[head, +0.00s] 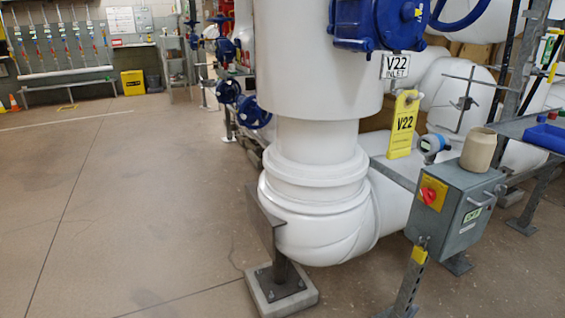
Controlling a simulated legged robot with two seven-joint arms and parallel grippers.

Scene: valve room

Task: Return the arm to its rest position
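Neither of my grippers and neither of my arms shows in the head view. A large white pipe (315,140) fills the middle, bending near the floor. A blue valve body (368,22) with part of a blue handwheel sits at its top right. A white "V22 INLET" plate (395,66) is below it. A yellow "V22" tag (403,125) is under the plate; how it is fastened is hard to tell.
A grey box (456,210) with a red switch (428,196) stands at right, a beige cylinder (479,148) on top. A blue tray (546,137) sits on a shelf at the right edge. A concrete foot (260,298) supports the pipe. The floor (110,220) at left is clear.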

